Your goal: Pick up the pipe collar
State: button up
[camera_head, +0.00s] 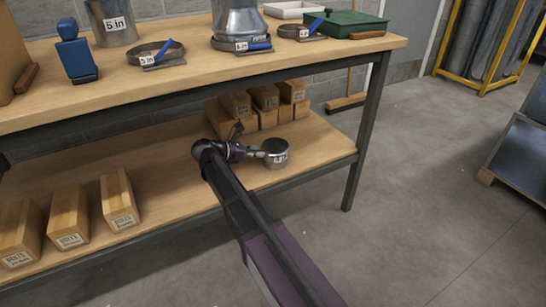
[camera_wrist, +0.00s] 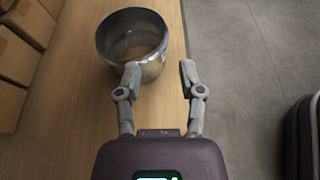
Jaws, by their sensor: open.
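The pipe collar (camera_head: 276,157) is a short, shiny metal cylinder with a white label, standing on the wooden lower shelf near its front right. In the wrist view the collar (camera_wrist: 150,66) is open at the top and sits ahead and left of centre. My gripper (camera_wrist: 160,67) is open and empty. Its left finger overlaps the collar's near wall in the picture; its right finger is to the right of the collar, over the shelf edge. Contact cannot be told. In the head view my gripper (camera_head: 259,153) is just left of the collar.
Stacked wooden blocks (camera_head: 264,98) stand behind the collar on the lower shelf (camera_head: 165,160). More blocks (camera_head: 120,198) stand at the left. The tabletop above (camera_head: 200,75) carries clamps and ducts. A dark table leg (camera_head: 365,130) rises at the right.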

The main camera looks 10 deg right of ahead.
aim_at(280, 153)
jog(key=shift+b+x, duration=0.7)
jog(key=shift+x, duration=2)
jog(key=shift+w+d+f+b, duration=0.1)
jog(key=shift+d+f+b, duration=0.4)
jog(key=shift+d, duration=0.3)
jog(key=shift+w+d+f+b, duration=0.1)
jog(key=shift+d+f+b, duration=0.4)
jog(key=shift+d, duration=0.35)
jog(key=shift+w+d+f, duration=0.15)
jog(key=shift+w+d, duration=0.1)
jog(key=shift+d, duration=0.4)
grip_shut()
